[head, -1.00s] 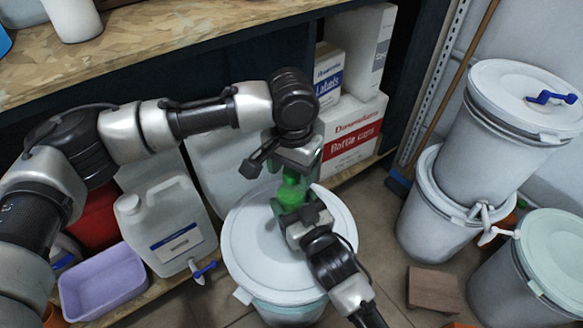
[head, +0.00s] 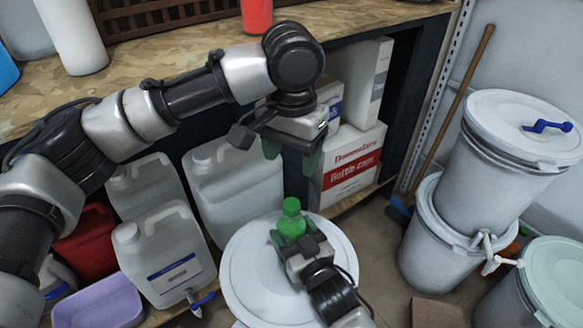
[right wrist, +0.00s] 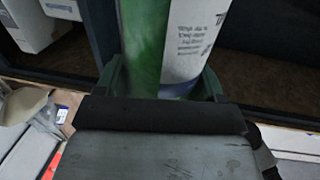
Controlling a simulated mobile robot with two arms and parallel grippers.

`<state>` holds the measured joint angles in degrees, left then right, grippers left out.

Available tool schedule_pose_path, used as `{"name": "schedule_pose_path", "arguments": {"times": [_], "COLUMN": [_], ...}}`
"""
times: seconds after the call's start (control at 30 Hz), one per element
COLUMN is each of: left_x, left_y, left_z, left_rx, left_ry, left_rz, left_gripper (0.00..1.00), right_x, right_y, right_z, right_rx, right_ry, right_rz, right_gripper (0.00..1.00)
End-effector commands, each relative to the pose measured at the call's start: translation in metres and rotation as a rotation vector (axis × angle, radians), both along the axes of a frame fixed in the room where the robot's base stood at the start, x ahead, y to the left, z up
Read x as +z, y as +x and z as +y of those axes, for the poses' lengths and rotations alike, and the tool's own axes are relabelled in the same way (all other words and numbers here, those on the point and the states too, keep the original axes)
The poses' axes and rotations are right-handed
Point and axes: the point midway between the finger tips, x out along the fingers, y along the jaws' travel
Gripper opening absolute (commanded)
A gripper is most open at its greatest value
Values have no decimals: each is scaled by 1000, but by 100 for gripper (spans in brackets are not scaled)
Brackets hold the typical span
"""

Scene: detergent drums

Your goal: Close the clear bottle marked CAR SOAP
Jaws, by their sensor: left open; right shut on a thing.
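A small bottle with green contents (head: 291,228) stands upright above the white drum lid, with a green cap (head: 291,205) on its top. My right gripper (head: 297,243) is shut around its body. In the right wrist view the bottle (right wrist: 148,45) fills the space between the fingers, and its white label (right wrist: 188,40) carries print too blurred to read. My left gripper (head: 291,158) is open and empty, pointing down, apart from the cap and above it. Whether the cap is fully tight cannot be told.
The white drum lid (head: 245,275) lies under the bottle. White jugs (head: 165,250) and a lilac tub (head: 97,303) stand at left. Boxes (head: 350,165) sit on the shelf behind. Stacked drums (head: 515,150) stand at right, and a wooden worktop (head: 180,50) runs behind.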

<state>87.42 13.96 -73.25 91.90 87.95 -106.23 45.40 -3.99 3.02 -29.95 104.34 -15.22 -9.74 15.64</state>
Motion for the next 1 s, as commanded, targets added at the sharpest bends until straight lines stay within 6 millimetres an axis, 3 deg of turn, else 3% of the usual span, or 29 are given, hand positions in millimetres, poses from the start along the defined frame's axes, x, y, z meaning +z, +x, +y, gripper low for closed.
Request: {"name": "schedule_pose_path", "arguments": {"times": [0.27,0.3,0.5,0.8,1.0], "left_x": [2,2,2,3,10], "left_y": [0,0,0,0,0], "left_z": [0,0,0,0,0], "left_rx": [0,0,0,0,0], "left_ry": [0,0,0,0,0], "left_rz": [0,0,0,0,0], "left_gripper": [64,64,64,64,64], "right_x": [0,0,0,0,1], "right_y": [0,0,0,-2,-27], "right_z": [0,0,0,-1,-14], "right_rx": [0,0,0,0,0], "right_ry": [0,0,0,0,0], "right_rz": [0,0,0,1,4], "right_gripper": [3,70,99,99,99]}}
